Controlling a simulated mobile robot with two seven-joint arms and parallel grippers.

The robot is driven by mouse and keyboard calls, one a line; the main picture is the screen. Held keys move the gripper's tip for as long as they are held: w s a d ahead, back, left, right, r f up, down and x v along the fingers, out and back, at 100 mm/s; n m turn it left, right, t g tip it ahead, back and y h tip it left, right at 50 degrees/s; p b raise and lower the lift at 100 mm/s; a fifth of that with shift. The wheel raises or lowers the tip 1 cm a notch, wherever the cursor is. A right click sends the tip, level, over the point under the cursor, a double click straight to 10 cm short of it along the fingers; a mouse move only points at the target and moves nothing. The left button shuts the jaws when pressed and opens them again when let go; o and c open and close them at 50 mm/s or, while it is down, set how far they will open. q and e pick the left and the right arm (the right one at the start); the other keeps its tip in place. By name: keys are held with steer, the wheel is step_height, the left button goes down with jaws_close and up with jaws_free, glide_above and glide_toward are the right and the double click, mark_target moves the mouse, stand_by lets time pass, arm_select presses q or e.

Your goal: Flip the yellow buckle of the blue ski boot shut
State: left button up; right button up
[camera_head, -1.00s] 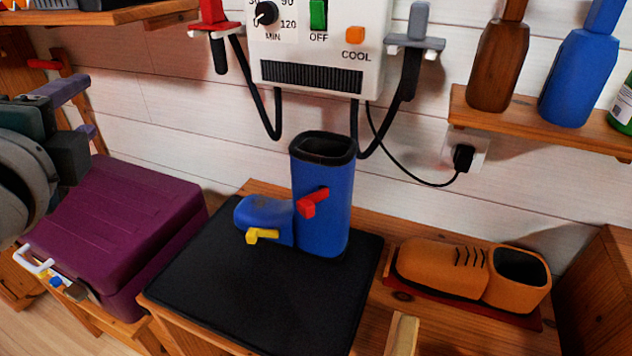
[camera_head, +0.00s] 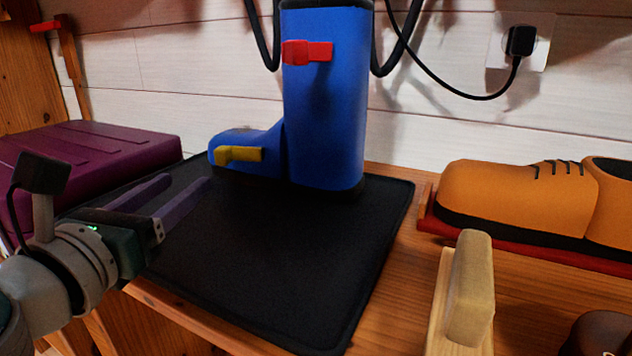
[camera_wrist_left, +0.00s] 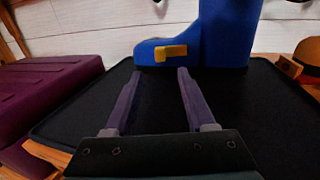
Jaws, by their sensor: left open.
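The blue ski boot (camera_head: 325,115) stands upright on a black mat (camera_head: 270,250), its toe pointing left. Its yellow buckle (camera_head: 238,155) is on the side of the foot part, and a red buckle (camera_head: 307,51) is higher on the shaft. My left gripper (camera_head: 182,190) is open and empty over the mat, its purple fingers pointing towards the boot's toe, apart from it. In the left wrist view the yellow buckle (camera_wrist_left: 171,53) lies just beyond and between the fingertips (camera_wrist_left: 160,74). My right gripper is not in view.
A purple case (camera_head: 90,160) is at the left of the mat. An orange shoe (camera_head: 520,200) on a red board and a wooden brush-like block (camera_head: 468,290) are at the right. A wall socket with a plug (camera_head: 520,42) is behind. The mat's front is clear.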

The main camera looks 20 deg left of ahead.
mark_target(219, 156)
arm_select(q)
steer(key=shift+w, duration=0.3)
steer(key=w, duration=0.3)
steer(key=w+a+b, duration=0.1)
steer(key=w, duration=0.5)
steer(key=shift+a, duration=0.4)
jaws_close()
